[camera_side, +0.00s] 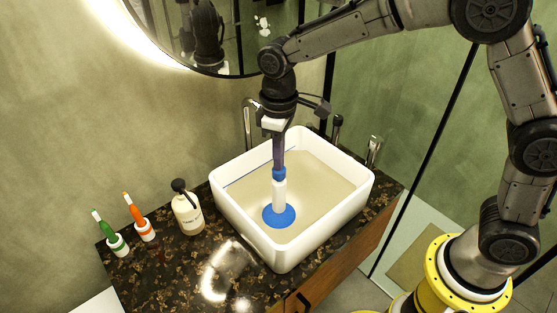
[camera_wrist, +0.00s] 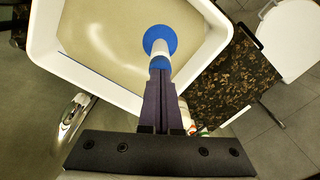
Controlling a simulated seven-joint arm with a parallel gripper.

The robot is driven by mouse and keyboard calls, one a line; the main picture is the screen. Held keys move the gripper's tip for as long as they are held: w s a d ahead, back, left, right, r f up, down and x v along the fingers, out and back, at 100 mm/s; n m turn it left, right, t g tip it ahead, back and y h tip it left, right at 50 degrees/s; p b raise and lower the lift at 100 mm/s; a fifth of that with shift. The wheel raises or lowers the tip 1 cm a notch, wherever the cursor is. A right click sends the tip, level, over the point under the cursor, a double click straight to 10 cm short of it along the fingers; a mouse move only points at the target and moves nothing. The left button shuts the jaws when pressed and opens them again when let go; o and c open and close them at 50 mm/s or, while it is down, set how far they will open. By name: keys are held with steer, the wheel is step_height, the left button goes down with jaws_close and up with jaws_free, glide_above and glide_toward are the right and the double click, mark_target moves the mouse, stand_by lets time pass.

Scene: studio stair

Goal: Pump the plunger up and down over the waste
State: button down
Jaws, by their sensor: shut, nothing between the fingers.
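The plunger (camera_side: 279,195) has a blue cup, a white handle and a blue top. It stands upright inside the white basin (camera_side: 325,228), its cup low in the cloudy beige water. It also shows in the wrist view (camera_wrist: 158,48). The waste is not visible; I cannot tell whether the cup covers it. My gripper (camera_side: 279,168) points down with its dark fingers shut together, nothing between them. The fingertips are right at the plunger's blue top, in line with the handle; the wrist view shows them there too (camera_wrist: 160,72). I cannot tell whether they touch it.
A soap bottle (camera_side: 187,214) and two toothbrushes in holders, orange (camera_side: 144,231) and green (camera_side: 117,244), stand on the dark stone counter (camera_side: 175,275) left of the basin. A tap (camera_side: 248,122) rises behind it. A round mirror (camera_side: 225,55) hangs above.

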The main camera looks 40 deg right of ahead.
steer(key=shift+r, duration=1.55)
steer(key=shift+f, duration=0.1)
steer(key=shift+f, duration=1.75)
steer(key=shift+r, duration=1.85)
steer(key=shift+f, duration=0.15)
